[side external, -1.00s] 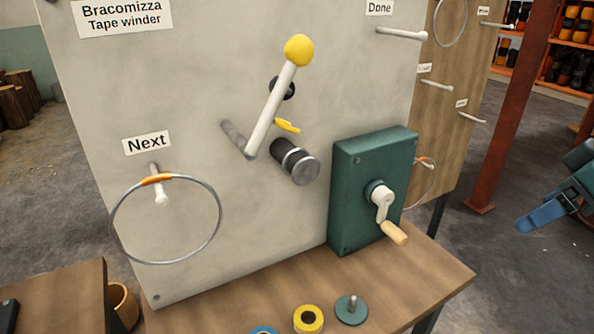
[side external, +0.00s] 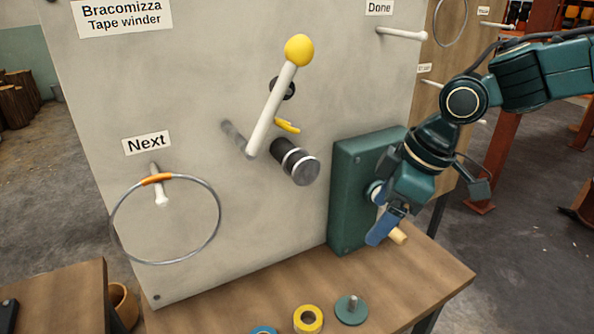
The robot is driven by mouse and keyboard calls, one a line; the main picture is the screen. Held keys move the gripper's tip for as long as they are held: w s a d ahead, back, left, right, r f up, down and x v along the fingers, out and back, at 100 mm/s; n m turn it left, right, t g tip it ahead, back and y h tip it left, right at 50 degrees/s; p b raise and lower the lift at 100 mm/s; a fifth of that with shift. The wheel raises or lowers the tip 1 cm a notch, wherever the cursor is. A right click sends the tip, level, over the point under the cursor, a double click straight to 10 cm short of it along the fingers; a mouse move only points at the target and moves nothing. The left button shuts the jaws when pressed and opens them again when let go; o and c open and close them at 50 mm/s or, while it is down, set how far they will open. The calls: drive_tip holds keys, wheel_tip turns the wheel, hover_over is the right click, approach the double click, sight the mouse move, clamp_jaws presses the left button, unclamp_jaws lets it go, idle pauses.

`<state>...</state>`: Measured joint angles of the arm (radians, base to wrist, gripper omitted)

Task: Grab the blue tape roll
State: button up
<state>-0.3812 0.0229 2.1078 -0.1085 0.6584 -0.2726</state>
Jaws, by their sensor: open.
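The blue tape roll (side external: 264,330) lies on the wooden bench at the bottom edge of the side view, and most of it is cut off by the frame. My gripper (side external: 378,240) has blue fingers and is open, pointing down in front of the green crank box. It is above the bench, to the right of and higher in the picture than the blue roll, well apart from it. My gripper partly hides the crank handle.
A yellow tape roll (side external: 308,319) lies beside the blue one, and a green disc with a peg (side external: 351,309) stands right of it. The green crank box (side external: 350,190) and its wooden handle (side external: 398,236) are close to my gripper. A yellow-knobbed lever (side external: 272,105) and a hoop (side external: 215,235) are on the panel.

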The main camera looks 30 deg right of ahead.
drive_tip(key=shift+w+a+f+n+g+y, duration=0.15)
drive_tip(key=shift+w+a+f+n+g, duration=0.4)
drive_tip(key=shift+a+f, duration=2.7)
drive_tip(key=shift+w+a+f+n+g+y, duration=0.1)
drive_tip(key=shift+w+a+f+n, duration=0.85)
drive_tip(key=shift+a+f, duration=2.35)
drive_tip(key=shift+w+a+f+n+g+y, duration=0.25)
drive_tip(key=shift+a+f+n, duration=0.85)
drive_tip(key=shift+a+f, duration=2.15)
drive_tip(key=shift+w+d+f, duration=0.1)
drive_tip(key=shift+d+f, duration=0.65)
drive_tip(key=shift+f, duration=0.05)
drive_tip(key=shift+x, duration=2.5)
drive_tip(key=shift+d, duration=0.1)
drive_tip(key=c, duration=1.1)
